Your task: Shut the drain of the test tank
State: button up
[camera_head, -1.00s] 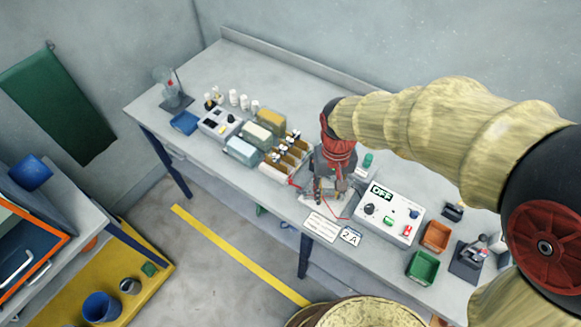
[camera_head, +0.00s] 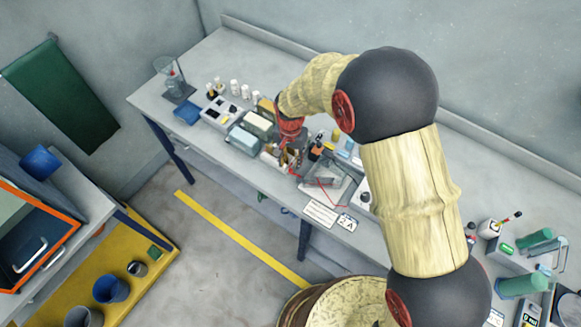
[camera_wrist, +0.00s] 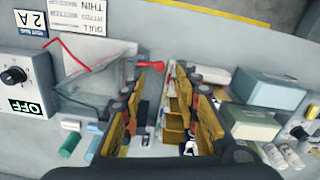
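The test tank appears to be the clear box (camera_head: 335,183) at the middle of the bench; a red wire shows at it. In the wrist view the clear tank (camera_wrist: 95,80) is at the left, with a red lever-like part (camera_wrist: 150,65) at its right side. I cannot tell for sure whether that part is the drain handle or whether it is open or shut. My gripper (camera_wrist: 158,80) has its fingers apart, with nothing held between them; the red part lies just beyond the fingertips. In the head view my gripper (camera_head: 285,160) is left of the tank, partly hidden.
A slotted yellow-brown rack (camera_wrist: 175,118) lies below the fingers. Pale green-blue boxes (camera_wrist: 267,90) stand to its right. A control box reading OFF (camera_wrist: 22,80) and a label 2 A (camera_wrist: 33,20) are at the left. Small bottles (camera_head: 234,87) stand at the back.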

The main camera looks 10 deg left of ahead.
aim_at(291, 170)
jog(key=shift+f, duration=2.55)
jog(key=c, duration=0.3)
grip_shut()
